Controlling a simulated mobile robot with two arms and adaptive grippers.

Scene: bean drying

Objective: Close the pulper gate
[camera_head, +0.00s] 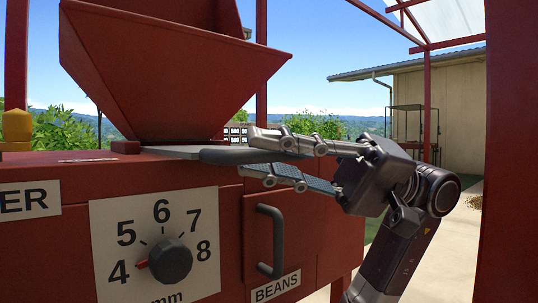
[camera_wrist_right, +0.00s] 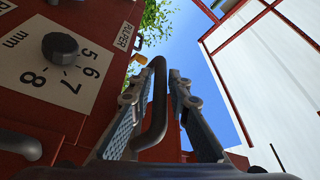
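The pulper gate is a flat grey plate (camera_head: 205,153) under the hopper. It sticks out toward the right, and its end lies between the fingers of my right gripper (camera_head: 292,160). The fingers are parted, one above and one below it. In the right wrist view, a dark grey bar (camera_wrist_right: 158,105), which looks like the gate's handle, runs between the fingers of the gripper (camera_wrist_right: 166,80). The bar is close to the left finger, with a gap to the right one; I cannot tell if it touches. My left gripper is out of view.
The red hopper (camera_head: 165,75) stands above the red machine body. A dial plate with a black knob (camera_head: 171,260) and a door handle (camera_head: 270,240) over a BEANS label are on its front. A red post (camera_head: 510,150) stands at the right.

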